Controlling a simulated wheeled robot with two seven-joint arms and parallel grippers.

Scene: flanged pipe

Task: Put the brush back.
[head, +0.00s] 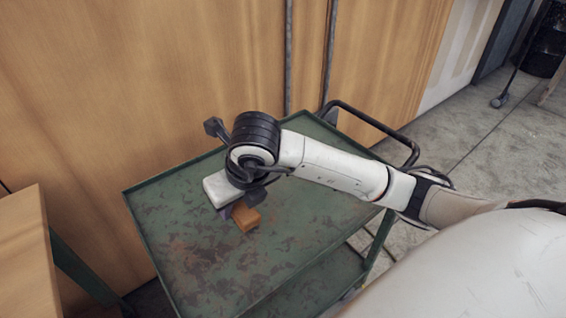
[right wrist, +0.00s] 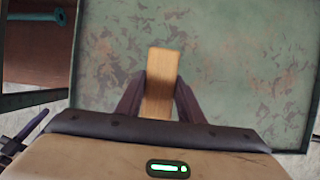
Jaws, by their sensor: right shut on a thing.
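The brush (head: 246,219) shows as an orange-brown wooden block at my right gripper (head: 232,211), over the green cart top in the head view. In the right wrist view the brush (right wrist: 161,84) is a light wooden piece between the two dark fingers of my right gripper (right wrist: 160,97). The gripper is shut on it. The wrist hides part of the brush in the head view, and its bristles cannot be made out. I cannot tell whether the brush touches the cart top. My left gripper is not in view.
The green, rust-stained cart (head: 300,235) has a raised rim, a black handle (head: 375,128) and a lower shelf. Its top is otherwise clear. A wooden panel wall (head: 130,90) stands close behind it. A wooden-topped table (head: 25,255) is at the left.

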